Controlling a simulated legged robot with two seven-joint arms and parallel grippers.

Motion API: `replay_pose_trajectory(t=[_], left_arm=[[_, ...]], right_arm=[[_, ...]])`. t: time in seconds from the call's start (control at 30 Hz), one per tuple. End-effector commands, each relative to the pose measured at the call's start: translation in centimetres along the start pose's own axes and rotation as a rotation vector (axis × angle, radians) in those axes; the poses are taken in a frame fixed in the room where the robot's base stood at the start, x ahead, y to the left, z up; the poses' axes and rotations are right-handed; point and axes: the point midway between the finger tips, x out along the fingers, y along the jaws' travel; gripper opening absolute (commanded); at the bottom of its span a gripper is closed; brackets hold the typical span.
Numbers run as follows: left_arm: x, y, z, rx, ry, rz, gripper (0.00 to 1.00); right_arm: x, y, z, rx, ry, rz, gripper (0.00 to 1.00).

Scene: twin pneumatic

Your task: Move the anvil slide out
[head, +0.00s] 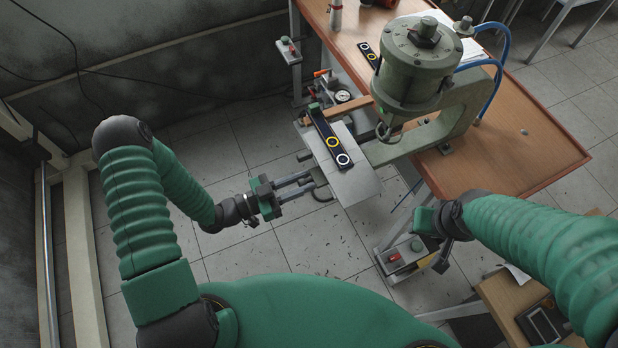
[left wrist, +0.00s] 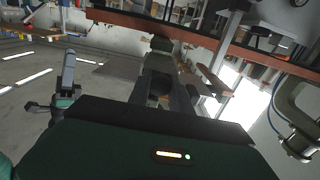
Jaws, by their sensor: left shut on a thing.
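The anvil slide (head: 352,184) is a pale grey metal plate under the green pneumatic press (head: 417,68), sticking out toward me. A black strip with yellow and white rings (head: 331,142) lies on it. My left gripper (head: 313,180) is at the slide's near left edge, shut on what looks like its dark handle; the exact contact is small and partly hidden. In the left wrist view, the gripper's fingers (left wrist: 158,88) reach forward, and the press head is at the right (left wrist: 300,130). My right gripper (head: 438,240) hangs right of the slide, clear of it; its jaws are unclear.
The press stands on a wooden bench (head: 520,150). Button boxes with red buttons stand on posts at the upper left (head: 288,48) and lower middle (head: 402,257). A gauge (head: 343,96) and blue hoses (head: 497,75) are near the press. Floor left of the slide is free.

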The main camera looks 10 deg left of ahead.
Motion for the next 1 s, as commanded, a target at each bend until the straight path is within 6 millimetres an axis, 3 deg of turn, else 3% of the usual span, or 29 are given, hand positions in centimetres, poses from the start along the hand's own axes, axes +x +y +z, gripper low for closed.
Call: replay_pose_trajectory(t=[0.1, 0.13, 0.27, 0.77, 0.87, 1.0], left_arm=[[-0.1, 0.0, 0.3, -0.001, -0.009, -0.001, 0.0], [-0.1, 0.0, 0.3, -0.001, -0.009, -0.002, 0.28], [0.0, 0.0, 0.2, -0.001, -0.006, -0.001, 0.45], [-0.5, 0.0, 0.1, 0.001, -0.003, -0.002, 0.46], [-2.0, -0.1, 0.3, 0.001, -0.003, -0.004, 0.46], [-5.8, -0.2, 0.5, 0.002, -0.005, -0.006, 0.46]], right_arm=[[0.1, 0.0, 0.0, 0.0, 0.0, 0.0, 0.36], [0.1, 0.0, 0.0, 0.0, 0.0, 0.0, 0.36], [0.0, 0.0, 0.0, 0.0, 0.0, 0.0, 0.36], [0.2, 0.0, 0.0, 0.0, 0.0, 0.0, 0.36], [0.6, 0.0, 0.1, 0.0, 0.0, 0.0, 0.36], [1.4, 0.0, 0.3, 0.0, 0.0, 0.0, 0.36]])
